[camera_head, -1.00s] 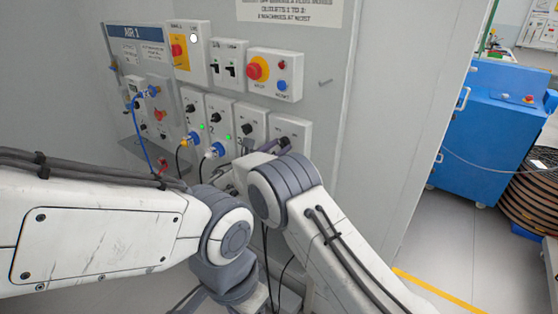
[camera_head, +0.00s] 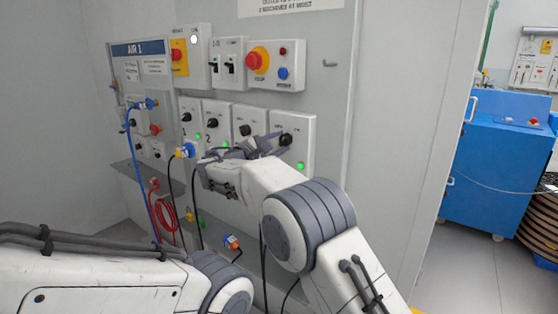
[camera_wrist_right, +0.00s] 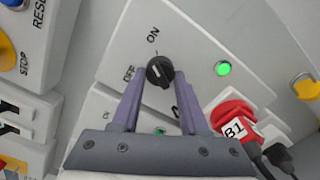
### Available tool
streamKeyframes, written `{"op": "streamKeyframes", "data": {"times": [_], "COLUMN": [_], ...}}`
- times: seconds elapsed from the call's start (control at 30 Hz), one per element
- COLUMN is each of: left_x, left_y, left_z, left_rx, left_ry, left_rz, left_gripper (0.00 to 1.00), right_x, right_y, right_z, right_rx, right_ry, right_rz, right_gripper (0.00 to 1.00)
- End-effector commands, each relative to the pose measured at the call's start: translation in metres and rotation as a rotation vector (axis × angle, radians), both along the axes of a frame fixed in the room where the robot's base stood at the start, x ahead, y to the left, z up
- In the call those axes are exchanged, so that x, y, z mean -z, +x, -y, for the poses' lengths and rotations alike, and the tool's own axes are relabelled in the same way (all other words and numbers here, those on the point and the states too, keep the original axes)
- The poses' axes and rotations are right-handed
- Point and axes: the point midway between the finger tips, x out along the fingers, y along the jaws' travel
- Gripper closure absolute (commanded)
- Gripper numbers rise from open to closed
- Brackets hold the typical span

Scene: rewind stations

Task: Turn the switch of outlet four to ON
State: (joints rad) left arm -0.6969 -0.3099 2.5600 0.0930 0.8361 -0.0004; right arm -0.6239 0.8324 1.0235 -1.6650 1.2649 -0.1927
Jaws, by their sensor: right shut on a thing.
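Outlet four (camera_head: 309,126) is the rightmost white box of the outlet row, with a lit green lamp (camera_head: 300,166). Its black rotary switch (camera_head: 285,140) also shows in the right wrist view (camera_wrist_right: 160,72), with ON and OFF printed beside it. The lamp shows lit green there too (camera_wrist_right: 223,69). My right gripper (camera_wrist_right: 160,78) is shut on the switch, one finger on each side; it also shows in the head view (camera_head: 276,144). I cannot tell exactly where the switch's pointer stands. My left gripper is out of view.
Other outlet boxes (camera_head: 217,113) stand left of outlet four. A red plug marked B1 (camera_wrist_right: 235,116) sits close by in the wrist view. An emergency-stop box (camera_head: 274,66) is above. An orange plug (camera_head: 231,242) and loose cables hang below. A blue machine (camera_head: 497,160) stands right.

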Motion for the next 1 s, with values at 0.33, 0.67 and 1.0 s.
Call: {"op": "streamKeyframes", "data": {"times": [0.33, 0.67, 1.0], "left_x": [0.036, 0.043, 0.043], "left_y": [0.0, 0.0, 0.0], "left_z": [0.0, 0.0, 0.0], "left_rx": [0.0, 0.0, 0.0], "left_ry": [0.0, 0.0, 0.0], "left_rz": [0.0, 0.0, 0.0], "left_gripper": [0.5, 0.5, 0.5], "right_x": [0.005, 0.003, 0.003], "right_y": [-0.001, -0.001, -0.001], "right_z": [-0.001, -0.001, -0.001], "right_rx": [0.004, 0.004, 0.005], "right_ry": [0.173, 0.231, 0.233], "right_rz": [0.119, 0.159, 0.16], "right_gripper": [1.0, 1.0, 1.0]}}
